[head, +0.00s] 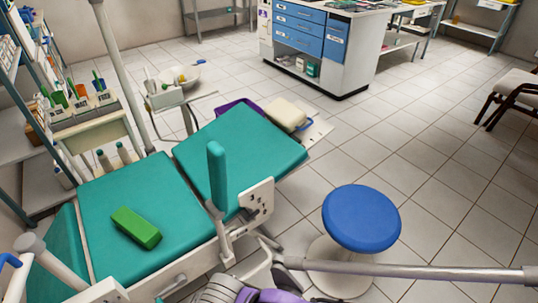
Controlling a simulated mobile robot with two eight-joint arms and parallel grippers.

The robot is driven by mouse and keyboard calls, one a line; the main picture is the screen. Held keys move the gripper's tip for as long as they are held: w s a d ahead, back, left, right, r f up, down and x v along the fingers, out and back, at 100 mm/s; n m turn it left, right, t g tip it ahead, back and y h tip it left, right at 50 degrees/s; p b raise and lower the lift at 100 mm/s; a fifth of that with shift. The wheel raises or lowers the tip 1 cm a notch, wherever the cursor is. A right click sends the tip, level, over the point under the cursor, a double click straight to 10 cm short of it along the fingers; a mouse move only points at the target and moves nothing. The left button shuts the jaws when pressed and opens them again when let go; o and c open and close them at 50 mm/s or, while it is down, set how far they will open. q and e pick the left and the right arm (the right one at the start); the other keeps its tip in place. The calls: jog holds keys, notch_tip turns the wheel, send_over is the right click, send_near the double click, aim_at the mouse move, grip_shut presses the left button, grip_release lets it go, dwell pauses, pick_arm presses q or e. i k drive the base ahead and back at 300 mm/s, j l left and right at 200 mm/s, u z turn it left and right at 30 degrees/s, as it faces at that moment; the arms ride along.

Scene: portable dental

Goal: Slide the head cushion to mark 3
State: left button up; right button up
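A cream cushion (287,114), which looks like the head cushion, sits at the far upper end of the teal dental chair (240,150). It rests by a pale plate (318,131) that extends beyond the backrest, with a blue loop beside it. No mark numbers can be read on the plate at this size. A white side plate (257,200) with small dark marks is fixed to the chair's near side, by an upright teal armrest (217,174). I see no gripper fingers, and nothing is touching the cushion.
A green block (136,227) lies on the chair seat. A blue round stool (361,218) stands right of the chair. A purple tray (238,106) shows behind the backrest. A blue-drawer cabinet (299,31) stands at the back. Tiled floor to the right is mostly clear.

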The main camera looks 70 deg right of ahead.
aim_at(287, 116)
jog(key=l+z, duration=0.15)
jog(key=z, duration=2.4)
jog(key=i+j+z, duration=0.1)
jog(key=i+z, duration=0.3)
jog(key=i, duration=0.65)
